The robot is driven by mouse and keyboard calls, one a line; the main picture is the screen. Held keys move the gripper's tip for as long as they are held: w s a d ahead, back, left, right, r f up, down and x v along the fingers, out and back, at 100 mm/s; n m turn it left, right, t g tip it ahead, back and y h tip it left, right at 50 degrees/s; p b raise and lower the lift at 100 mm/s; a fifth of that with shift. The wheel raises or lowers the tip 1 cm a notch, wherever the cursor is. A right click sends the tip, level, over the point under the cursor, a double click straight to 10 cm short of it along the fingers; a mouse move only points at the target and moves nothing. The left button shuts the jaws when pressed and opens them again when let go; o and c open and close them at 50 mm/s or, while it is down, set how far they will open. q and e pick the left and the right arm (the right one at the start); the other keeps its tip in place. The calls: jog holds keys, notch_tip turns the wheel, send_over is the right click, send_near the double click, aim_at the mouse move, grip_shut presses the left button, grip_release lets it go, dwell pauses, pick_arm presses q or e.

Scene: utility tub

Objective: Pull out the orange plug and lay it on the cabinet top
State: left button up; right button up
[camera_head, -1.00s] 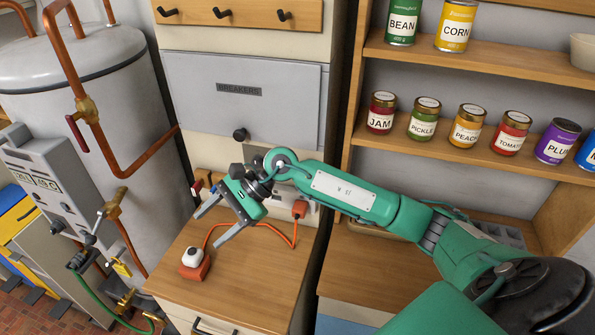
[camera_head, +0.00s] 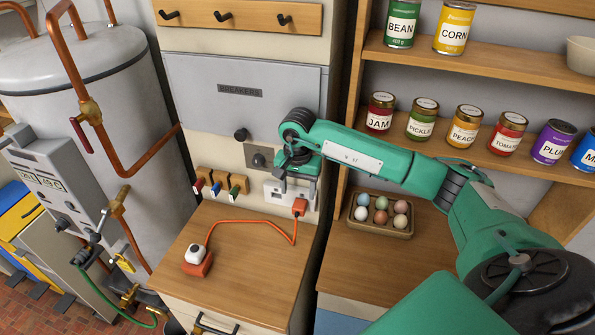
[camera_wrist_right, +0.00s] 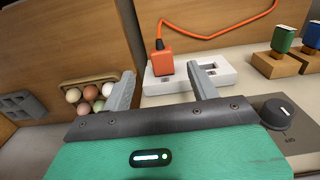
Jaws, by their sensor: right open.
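The orange plug (camera_head: 299,206) sits in the right end of the white socket strip (camera_head: 272,190) on the wall above the cabinet top (camera_head: 245,262). Its orange cord lies across the wooden top. My right gripper (camera_head: 294,178) is close to the strip, pointing at it, partly hidden by its own wrist. In the right wrist view the open fingers (camera_wrist_right: 163,84) stand either side of the orange plug (camera_wrist_right: 162,63), which shows between and just beyond the tips. The fingers look empty; I cannot tell whether either touches the plug. My left gripper is not in view.
The cord ends at an orange block with a white top (camera_head: 197,258) on the cabinet top. Small coloured-handled items (camera_head: 217,187) and a dial (camera_head: 260,159) are left of the strip. An egg tray (camera_head: 380,214) stands to the right. The cabinet top's front is clear.

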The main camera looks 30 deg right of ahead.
aim_at(298, 209)
notch_tip(298, 209, down, 7)
jog(key=shift+r+p, duration=0.1)
jog(key=shift+p, duration=1.15)
jog(key=shift+f, duration=0.65)
jog(key=c, duration=1.1)
jog(key=shift+s+a, duration=0.15)
jog(key=shift+a, duration=0.1)
jog(key=shift+s+a, duration=1.3)
jog(key=shift+a, duration=0.2)
jog(key=shift+s+a, duration=0.1)
